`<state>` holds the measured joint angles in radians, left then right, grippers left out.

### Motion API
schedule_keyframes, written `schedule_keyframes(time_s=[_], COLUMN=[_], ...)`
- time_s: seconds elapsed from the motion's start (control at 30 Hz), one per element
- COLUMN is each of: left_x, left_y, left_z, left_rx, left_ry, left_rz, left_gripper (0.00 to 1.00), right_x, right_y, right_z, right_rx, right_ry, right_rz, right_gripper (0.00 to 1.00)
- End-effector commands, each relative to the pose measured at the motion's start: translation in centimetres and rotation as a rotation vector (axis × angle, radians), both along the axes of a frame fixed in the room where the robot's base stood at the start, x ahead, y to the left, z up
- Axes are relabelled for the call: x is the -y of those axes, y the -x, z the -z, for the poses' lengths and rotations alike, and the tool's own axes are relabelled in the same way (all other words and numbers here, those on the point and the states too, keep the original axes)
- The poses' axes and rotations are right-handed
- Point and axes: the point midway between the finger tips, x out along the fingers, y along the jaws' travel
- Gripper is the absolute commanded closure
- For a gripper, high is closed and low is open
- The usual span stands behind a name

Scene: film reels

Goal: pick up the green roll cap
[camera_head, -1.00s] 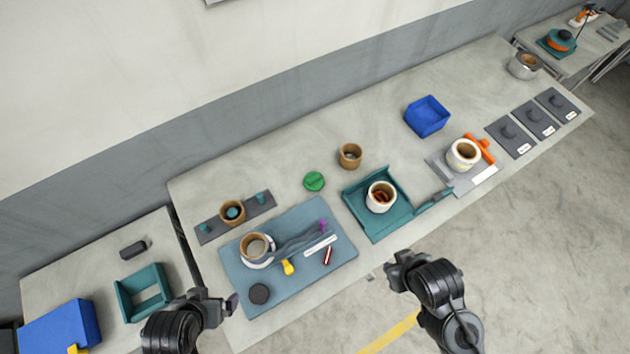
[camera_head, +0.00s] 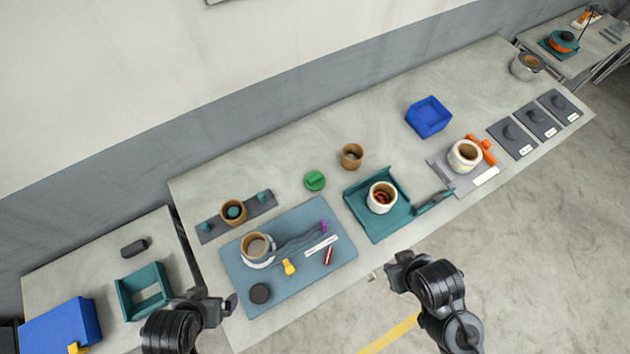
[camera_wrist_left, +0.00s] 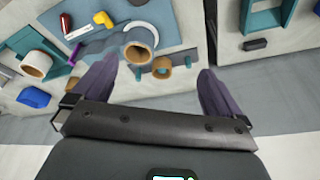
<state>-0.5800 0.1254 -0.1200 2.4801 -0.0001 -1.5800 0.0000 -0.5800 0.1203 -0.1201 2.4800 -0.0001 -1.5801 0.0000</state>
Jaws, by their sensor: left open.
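The green roll cap (camera_head: 315,181) is a small round disc with a raised grip, lying flat on the grey table behind the blue-grey mat (camera_head: 340,250). My left gripper (camera_head: 220,303) is open and empty, at the mat's front left, well away from the cap.
A tan roll (camera_head: 352,156) stands right of the cap. A teal tray (camera_head: 378,226) holds a white roll. On the mat are a roll on a white base (camera_head: 257,249), a black disc and small tools. A grey strip with pegs (camera_head: 211,229) lies left. A blue bin (camera_head: 428,117) stands behind.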

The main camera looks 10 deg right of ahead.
Motion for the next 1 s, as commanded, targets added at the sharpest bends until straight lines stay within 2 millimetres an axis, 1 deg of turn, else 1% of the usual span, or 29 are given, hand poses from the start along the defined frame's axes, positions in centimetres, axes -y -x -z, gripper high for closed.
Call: schedule_keyframes(time_s=[0.03, 0.3, 0.33, 0.63, 0.77, 0.87, 0.97, 1.0], left_x=[0.0, 0.3, 0.3, 0.0, 0.1, 0.2, 0.5, 0.8], left_y=[0.0, 0.0, 0.0, 0.0, -0.1, -1.0, -2.5, -3.1], left_z=[0.0, 0.0, 0.0, 0.0, 0.0, -0.3, -0.6, -0.5], left_rx=[0.000, 0.000, 0.000, 0.000, 0.008, 0.057, 0.144, 0.182], left_ry=[0.002, 0.011, 0.012, -0.001, -0.020, -0.057, -0.126, -0.162], left_rz=[-0.002, -0.008, -0.008, 0.005, 0.073, 0.198, 0.386, 0.477], left_gripper=[0.02, 0.43, 0.47, 0.47, 0.47, 0.47, 0.47, 0.47], right_x=[0.0, 0.0, 0.0, 0.0, 0.0, 0.0, 0.0, 0.1], right_y=[0.0, 0.0, 0.0, 0.0, 0.0, 0.0, 0.0, 0.0], right_z=[0.0, 0.0, 0.0, 0.0, 0.0, 0.0, 0.0, 0.0], right_rx=[0.000, 0.000, 0.000, 0.000, 0.000, 0.000, 0.001, 0.001], right_ry=[0.000, 0.000, 0.000, 0.000, 0.000, 0.000, 0.000, 0.001], right_rz=[0.000, 0.000, 0.000, 0.000, 0.000, 0.000, 0.000, 0.000], right_gripper=[0.76, 0.76, 0.76, 0.76, 0.76, 0.76, 0.76, 0.76])
